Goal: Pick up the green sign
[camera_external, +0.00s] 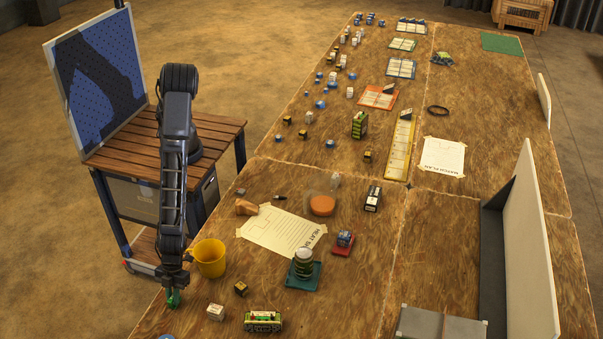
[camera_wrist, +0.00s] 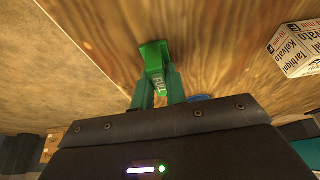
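The green sign (camera_wrist: 155,62) is a small bright green piece with "FULL" lettering on it. In the wrist view it sits between the two fingertips of my gripper (camera_wrist: 159,88). The fingers are close together, one against each side of it, and look shut on it. In the external view my gripper (camera_external: 172,286) points down at the near left edge of the table, with the green sign (camera_external: 173,300) at its tips. I cannot tell whether the sign touches the table.
A small white box (camera_external: 215,312), a dark cube (camera_external: 240,288) and a green-black device (camera_external: 263,321) are to the right. A blue item (camera_external: 166,337) lies at the bottom edge. A printed white box (camera_wrist: 303,48) is nearby.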

